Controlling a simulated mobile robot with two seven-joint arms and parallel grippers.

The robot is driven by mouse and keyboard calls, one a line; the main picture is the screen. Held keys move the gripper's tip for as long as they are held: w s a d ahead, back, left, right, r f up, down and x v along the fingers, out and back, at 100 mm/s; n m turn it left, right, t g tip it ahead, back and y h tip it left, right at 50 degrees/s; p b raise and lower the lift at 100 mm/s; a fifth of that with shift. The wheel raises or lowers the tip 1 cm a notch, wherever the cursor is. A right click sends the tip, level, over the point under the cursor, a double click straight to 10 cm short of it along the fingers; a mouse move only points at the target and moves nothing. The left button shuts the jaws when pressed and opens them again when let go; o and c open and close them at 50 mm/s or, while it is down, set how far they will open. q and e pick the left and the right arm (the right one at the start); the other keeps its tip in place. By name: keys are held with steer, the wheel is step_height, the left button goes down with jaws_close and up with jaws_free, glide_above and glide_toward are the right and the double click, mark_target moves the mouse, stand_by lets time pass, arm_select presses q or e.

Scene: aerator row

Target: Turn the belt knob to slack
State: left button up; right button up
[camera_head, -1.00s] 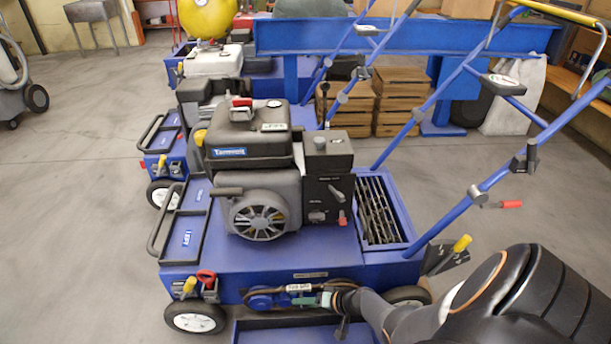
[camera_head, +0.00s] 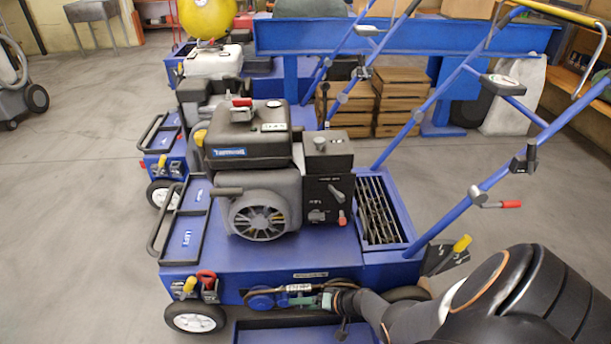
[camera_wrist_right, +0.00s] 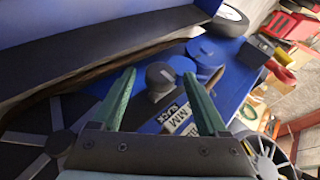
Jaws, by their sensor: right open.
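The blue aerator (camera_head: 340,262) stands in front of me with its belt drive low on the near side. In the right wrist view a dark grey round knob (camera_wrist_right: 160,74) lies between the tips of my open green fingers, with a gap on both sides. A white label plate with "SLACK" on it (camera_wrist_right: 180,117) is beside the knob, partly behind a finger. Blue pulleys (camera_wrist_right: 205,48) are just beyond. My right gripper (camera_head: 322,300) is at the belt drive in the head view, where the knob cannot be made out. My left gripper is not in view.
The black engine (camera_head: 262,175) sits on the deck above the belt drive. A blue handlebar (camera_head: 450,215) rises at the right, and a yellow-tipped lever (camera_head: 462,243) is close to my right arm. A second aerator (camera_head: 165,160) stands behind.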

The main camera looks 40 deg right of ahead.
arm_select(q)
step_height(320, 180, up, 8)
steer(key=p, duration=0.7)
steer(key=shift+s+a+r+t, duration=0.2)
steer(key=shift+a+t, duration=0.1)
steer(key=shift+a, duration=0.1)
arm_select(e)
steer(key=v, duration=1.2)
steer(key=shift+s+r, duration=0.2)
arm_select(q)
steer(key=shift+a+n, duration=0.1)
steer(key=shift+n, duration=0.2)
arm_select(e)
steer(key=shift+d, duration=0.1)
